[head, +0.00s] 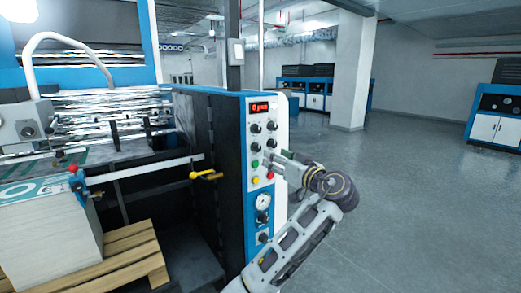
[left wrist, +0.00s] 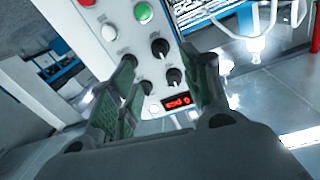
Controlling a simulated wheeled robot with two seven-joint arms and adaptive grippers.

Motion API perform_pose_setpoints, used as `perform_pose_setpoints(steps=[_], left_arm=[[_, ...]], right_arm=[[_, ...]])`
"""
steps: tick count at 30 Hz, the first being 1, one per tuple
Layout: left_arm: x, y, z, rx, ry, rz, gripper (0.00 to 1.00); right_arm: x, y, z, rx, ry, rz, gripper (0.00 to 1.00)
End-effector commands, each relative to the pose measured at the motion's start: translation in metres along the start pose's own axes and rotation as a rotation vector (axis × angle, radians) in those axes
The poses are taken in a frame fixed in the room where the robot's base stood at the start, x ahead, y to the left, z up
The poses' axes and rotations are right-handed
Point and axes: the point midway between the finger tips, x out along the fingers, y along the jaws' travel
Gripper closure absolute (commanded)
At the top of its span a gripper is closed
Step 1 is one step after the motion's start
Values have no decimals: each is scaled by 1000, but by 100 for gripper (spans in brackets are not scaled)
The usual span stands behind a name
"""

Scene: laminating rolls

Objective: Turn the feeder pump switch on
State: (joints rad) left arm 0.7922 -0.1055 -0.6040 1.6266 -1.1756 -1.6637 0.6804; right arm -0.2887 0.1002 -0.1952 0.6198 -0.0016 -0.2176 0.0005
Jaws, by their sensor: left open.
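The control panel (head: 262,200) is a white strip on the blue and dark machine. It carries several black rotary knobs (head: 256,128) under a red lit display (head: 260,106). The knob labels are too small to read, so I cannot tell which knob is the feeder pump switch. My left gripper (head: 268,158) is at the panel's right side, around the lower knobs and the green button (head: 254,164). In the left wrist view the panel appears upside down. There the open left gripper (left wrist: 168,62) has knobs (left wrist: 160,47) between its fingers; contact is unclear. My right gripper is not visible.
A yellow lever (head: 206,175) sticks out at the left. A paper stack (head: 45,240) stands on a pallet (head: 130,255). Floor to the right is clear.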

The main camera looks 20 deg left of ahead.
Motion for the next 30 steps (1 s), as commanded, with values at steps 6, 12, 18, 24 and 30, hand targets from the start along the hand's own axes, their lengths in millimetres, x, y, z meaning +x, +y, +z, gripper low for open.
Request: perform_pose_setpoints(steps=[6,12,18,24,30], left_arm=[[30,-1,-1,2,1,-2,53],[57,-1,-1,2,1,-3,53],[81,-1,-2,1,1,-2,53],[94,0,-1,1,0,0,53],[98,0,0,0,0,0,53]], right_arm=[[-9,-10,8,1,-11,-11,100],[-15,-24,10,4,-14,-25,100],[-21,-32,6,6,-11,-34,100],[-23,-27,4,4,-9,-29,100],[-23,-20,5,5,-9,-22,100]])
